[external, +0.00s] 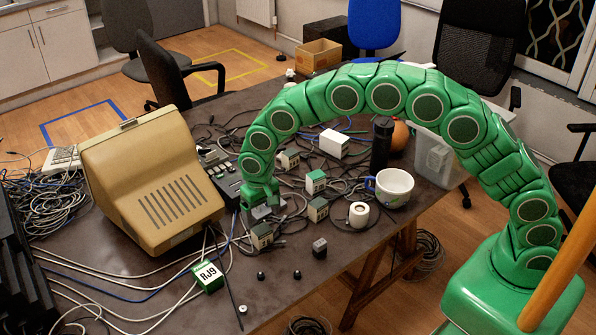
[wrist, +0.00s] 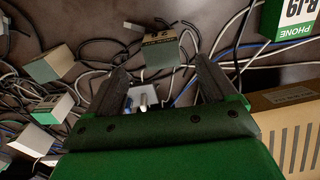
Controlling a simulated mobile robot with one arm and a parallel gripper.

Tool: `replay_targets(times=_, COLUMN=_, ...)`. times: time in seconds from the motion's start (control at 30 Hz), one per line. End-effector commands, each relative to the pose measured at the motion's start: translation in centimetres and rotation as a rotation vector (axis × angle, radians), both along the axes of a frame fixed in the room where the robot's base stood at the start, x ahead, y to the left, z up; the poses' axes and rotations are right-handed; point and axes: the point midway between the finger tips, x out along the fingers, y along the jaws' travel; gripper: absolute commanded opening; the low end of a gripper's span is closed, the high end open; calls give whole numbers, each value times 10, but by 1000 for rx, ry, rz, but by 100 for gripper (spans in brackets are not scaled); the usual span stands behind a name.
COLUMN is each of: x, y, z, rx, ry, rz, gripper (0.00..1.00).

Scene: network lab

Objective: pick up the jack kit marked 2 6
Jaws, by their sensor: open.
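A small box-shaped jack kit (wrist: 160,52) lies beyond my fingertips in the wrist view. Its upside-down print appears to read 2 6, though it is small.
Similar boxes (external: 317,208) and a mug (external: 389,187) stand to the right. A beige monitor (external: 150,180) stands close on the left.

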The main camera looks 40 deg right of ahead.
Motion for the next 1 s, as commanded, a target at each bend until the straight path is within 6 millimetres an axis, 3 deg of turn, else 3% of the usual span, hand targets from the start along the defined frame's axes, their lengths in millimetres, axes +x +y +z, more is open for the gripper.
replay_targets(times=0.37, x=1, y=1, z=-29, rx=-1, ry=0, rz=2, gripper=85)
replay_targets(times=0.7, x=4, y=2, z=-68, rx=-1, ry=1, rz=1, gripper=85)
replay_targets(times=0.97, x=5, y=2, z=-70, rx=0, ry=-1, rz=1, gripper=85)
replay_targets(times=1.0, x=5, y=2, z=-70, rx=0, ry=-1, rz=1, gripper=79)
